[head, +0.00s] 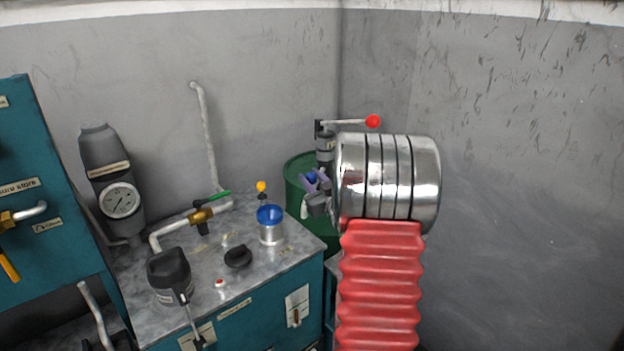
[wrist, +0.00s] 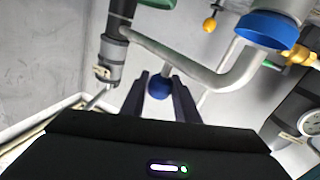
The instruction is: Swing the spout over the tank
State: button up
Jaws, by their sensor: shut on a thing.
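The spout is a pale bent pipe (wrist: 195,72) running from the dark pump post (wrist: 113,50). In the head view the post (head: 325,147) stands on a green drum, and a white tip, probably the spout's end (head: 304,210), shows beside my gripper (head: 313,180). My gripper is shut on the spout's blue ball knob (wrist: 159,88). The tank's blue-rimmed filler neck (head: 270,225) stands on the bench, left of the spout and apart from it. In the wrist view the spout's outlet overlaps the blue rim (wrist: 268,30). My wrist hides much of the spout in the head view.
The green drum (head: 297,180) stands in the corner behind the bench. A red-knobbed lever (head: 373,121) tops the pump. The bench top holds a black cap (head: 238,257), a brass valve with green handle (head: 202,216), a yellow knob (head: 261,187) and a black-topped unit (head: 170,272).

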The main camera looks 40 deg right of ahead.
grip_shut()
jog(key=shift+d, duration=0.1)
jog(key=shift+w+a, duration=0.15)
jog(key=shift+a, duration=0.05)
jog(key=shift+w+a+m+h, duration=0.25)
jog(key=shift+w+m+h, duration=0.15)
jog(key=shift+h, duration=0.2)
jog(key=w+a+m+g+h, duration=0.1)
jog(key=w+m+g+h, duration=0.4)
jog(key=w+h, duration=0.1)
jog(key=shift+w+a, duration=0.3)
jog(key=shift+w, duration=0.3)
